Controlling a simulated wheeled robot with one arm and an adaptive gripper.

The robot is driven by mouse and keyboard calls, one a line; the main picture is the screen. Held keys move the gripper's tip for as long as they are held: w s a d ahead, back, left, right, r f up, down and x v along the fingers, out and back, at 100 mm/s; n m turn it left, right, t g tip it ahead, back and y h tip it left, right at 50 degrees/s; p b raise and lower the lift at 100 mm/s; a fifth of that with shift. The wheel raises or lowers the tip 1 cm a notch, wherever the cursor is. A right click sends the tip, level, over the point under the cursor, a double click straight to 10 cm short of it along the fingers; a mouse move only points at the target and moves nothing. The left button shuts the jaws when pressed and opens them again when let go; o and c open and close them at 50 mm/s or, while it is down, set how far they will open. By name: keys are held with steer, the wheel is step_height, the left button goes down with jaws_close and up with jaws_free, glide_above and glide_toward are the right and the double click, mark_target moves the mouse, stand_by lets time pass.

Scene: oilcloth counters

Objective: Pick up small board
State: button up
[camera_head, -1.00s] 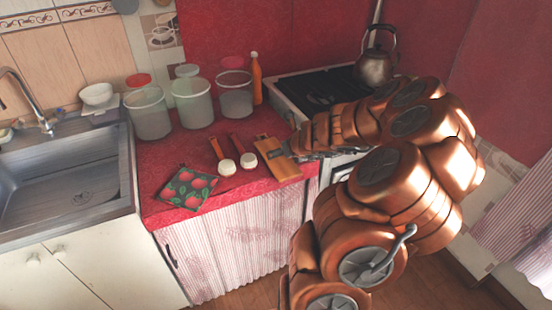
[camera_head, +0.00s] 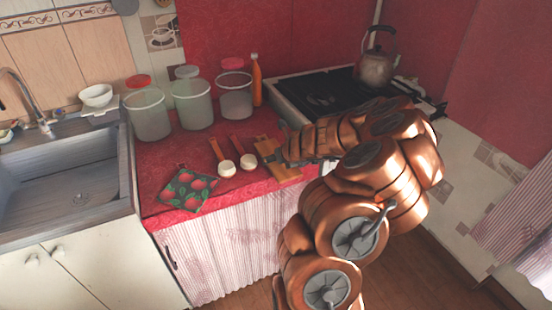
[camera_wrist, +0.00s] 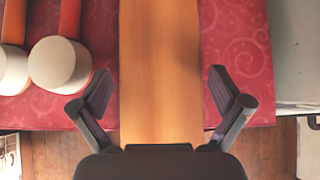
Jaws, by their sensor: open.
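The small board (camera_head: 284,170) is a flat, light-brown wooden board lying on the red counter near its front edge, left of the stove. In the wrist view the board (camera_wrist: 160,70) runs up the middle of the picture. My gripper (camera_head: 283,153) is over the board in the head view and hides part of it. In the wrist view my gripper (camera_wrist: 161,106) is open, with one finger on each side of the board and a gap between each finger and the board's edge. I cannot tell how high the fingers are above the counter.
Two white-headed mallets (camera_head: 226,168) (camera_head: 248,161) lie just left of the board. A strawberry potholder (camera_head: 187,189) lies farther left. Clear jars (camera_head: 148,115) and an orange bottle (camera_head: 257,82) stand behind. The stove (camera_head: 325,92) with a kettle (camera_head: 376,66) is at the right, the sink (camera_head: 70,180) at the left.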

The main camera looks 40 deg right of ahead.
steer(key=c, duration=1)
steer(key=shift+r, duration=0.1)
steer(key=shift+c, duration=0.2)
